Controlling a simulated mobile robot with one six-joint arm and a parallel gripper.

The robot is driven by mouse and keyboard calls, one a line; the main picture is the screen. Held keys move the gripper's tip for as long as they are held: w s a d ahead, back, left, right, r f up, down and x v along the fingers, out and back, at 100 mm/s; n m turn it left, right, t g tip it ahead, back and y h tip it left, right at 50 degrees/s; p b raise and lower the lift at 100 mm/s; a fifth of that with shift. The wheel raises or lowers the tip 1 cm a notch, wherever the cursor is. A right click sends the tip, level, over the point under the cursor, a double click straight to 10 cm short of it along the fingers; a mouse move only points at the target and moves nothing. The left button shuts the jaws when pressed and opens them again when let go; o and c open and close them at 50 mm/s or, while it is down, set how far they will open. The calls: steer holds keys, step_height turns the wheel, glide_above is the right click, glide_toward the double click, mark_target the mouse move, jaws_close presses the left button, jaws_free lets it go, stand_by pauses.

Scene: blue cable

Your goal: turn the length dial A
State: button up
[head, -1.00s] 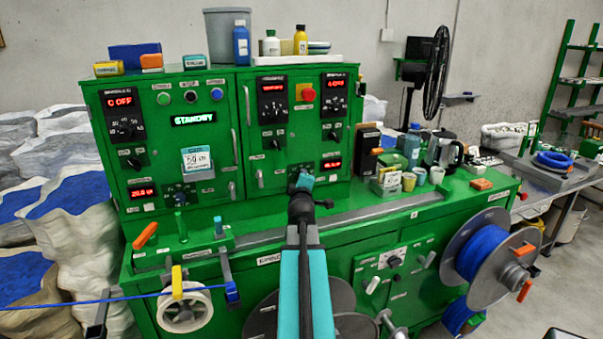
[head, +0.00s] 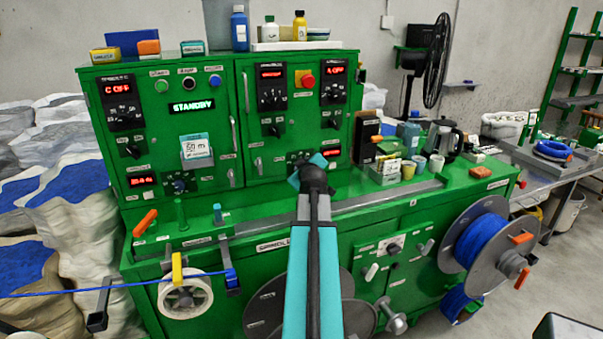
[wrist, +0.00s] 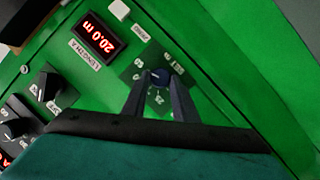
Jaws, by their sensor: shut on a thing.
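The length dial A (wrist: 161,77) is a small dark blue knob on a green panel with a white printed scale around it, in the wrist view. A red display (wrist: 99,37) reading 20.0 m sits up and left of it, above a LENGTH A label (wrist: 84,53). My gripper (wrist: 161,84) has its two dark fingers closed on the knob, one on each side. In the head view my teal and black wrist (head: 314,178) is at the lower right of the cabinet front and hides the dial and fingertips.
Black knobs (wrist: 45,83) sit left of the dial in the wrist view. In the head view, a green cabinet (head: 205,130) carries other dials and displays. Boxes and cups (head: 408,168) stand right on the bench. A blue cable (head: 120,286) runs at lower left.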

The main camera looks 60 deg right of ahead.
steer(key=shift+s+d+r+m+t+y+b, duration=0.15)
steer(key=shift+m+y+b, duration=0.15)
steer(key=shift+m+b, duration=0.3)
steer(key=shift+w+f+m+t+y+b, duration=0.15)
steer(key=shift+m+y+b, duration=0.15)
steer(key=shift+m+b, duration=0.25)
steer(key=shift+s+r, duration=0.1)
steer(key=shift+r, duration=0.05)
steer(key=o, duration=1.1)
steer(key=shift+b+v, duration=1.3)
steer(key=shift+v, duration=5.6)
steer(key=shift+s, duration=0.1)
